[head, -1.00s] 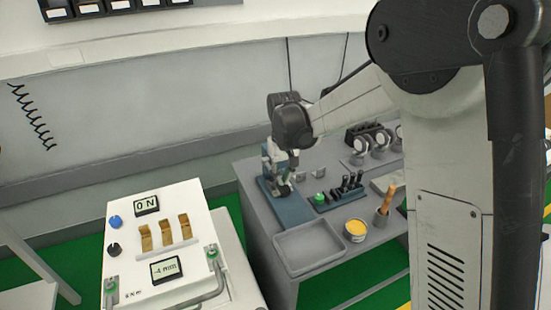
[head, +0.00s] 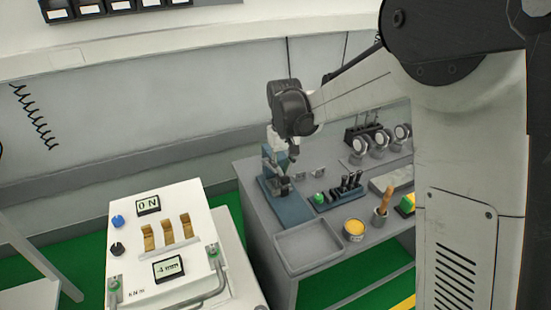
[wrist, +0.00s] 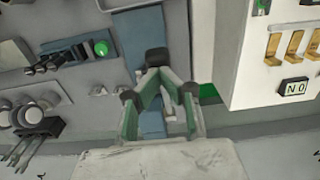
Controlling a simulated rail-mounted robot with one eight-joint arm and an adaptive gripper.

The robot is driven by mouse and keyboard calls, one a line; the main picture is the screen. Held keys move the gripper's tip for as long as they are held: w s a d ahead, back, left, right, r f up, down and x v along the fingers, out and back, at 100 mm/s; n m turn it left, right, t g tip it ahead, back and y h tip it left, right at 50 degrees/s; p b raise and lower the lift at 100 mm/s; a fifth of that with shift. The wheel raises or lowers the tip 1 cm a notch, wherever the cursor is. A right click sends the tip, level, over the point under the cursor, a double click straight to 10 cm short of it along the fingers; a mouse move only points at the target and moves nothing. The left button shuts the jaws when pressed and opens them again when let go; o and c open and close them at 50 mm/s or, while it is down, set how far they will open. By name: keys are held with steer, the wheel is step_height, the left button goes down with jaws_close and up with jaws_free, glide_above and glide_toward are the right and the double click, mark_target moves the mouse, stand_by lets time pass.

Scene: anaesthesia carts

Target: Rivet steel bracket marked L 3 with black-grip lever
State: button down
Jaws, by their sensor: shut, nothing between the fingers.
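A blue bench press (head: 290,212) with an upright post stands on the grey workbench. A dark part (head: 285,186) shows low at its front; I cannot tell whether it is the lever. In the wrist view the press's blue base (wrist: 147,28) runs behind my fingers, and a black block, perhaps the lever's black grip (wrist: 157,58), lies just beyond the fingertips. My gripper (head: 294,154) is shut and empty above the press; it also shows in the wrist view (wrist: 165,78). Two small grey brackets (head: 301,177) (head: 318,173) lie right of the press; no L 3 mark is readable.
A blue tool holder with a green knob (head: 319,199), an empty grey tray (head: 308,245), a yellow-filled tin (head: 354,229) and a brush cup (head: 380,217) crowd the bench. Round gauges (head: 379,145) stand behind. A white console (head: 165,225) reads 0 N and -4 mm.

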steer(key=shift+r, duration=0.15)
step_height(320, 180, up, 8)
steer(key=p, duration=0.4)
stand_by(0.6)
stand_by(0.3)
steer(key=s+d+r+m+t+b, duration=0.25)
steer(key=s+d+r, duration=0.55)
steer(key=s+d, duration=0.4)
steer(key=s+d+f+m+t, duration=0.1)
steer(key=s+d+t, duration=0.1)
steer(key=s, duration=0.6)
steer(key=s+d+f+m+t+b, duration=0.1)
steer(key=s+d, duration=0.3)
steer(key=s, duration=0.4)
steer(key=shift+s+d+f+t, duration=0.2)
steer(key=shift+f+t, duration=0.45)
steer(key=shift+t, duration=0.2)
